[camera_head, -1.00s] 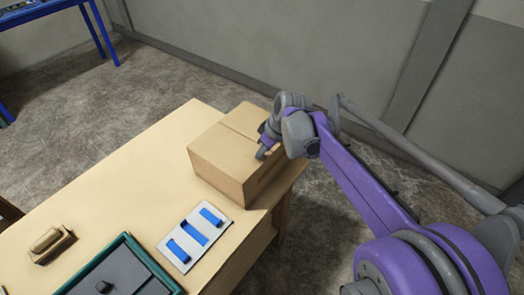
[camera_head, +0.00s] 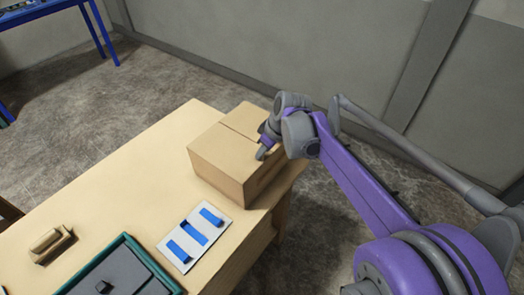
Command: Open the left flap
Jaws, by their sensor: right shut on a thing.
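A closed cardboard box (camera_head: 218,160) stands on the wooden table near its far right edge. Its top shows a seam between two flaps, and the flaps lie flat. The left flap (camera_head: 212,145) looks closed. My right gripper (camera_head: 262,153) is at the right part of the box top, pointing down at its edge. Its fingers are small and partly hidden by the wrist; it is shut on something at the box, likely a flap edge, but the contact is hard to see. My left gripper is not in view.
On the table (camera_head: 130,190) lie a white panel (camera_head: 172,246) with blue strips, a green-rimmed tray (camera_head: 128,240) with a grey lid, and a wooden block with a handle (camera_head: 50,243). A blue-framed table (camera_head: 100,30) stands at the far left. The table's middle is clear.

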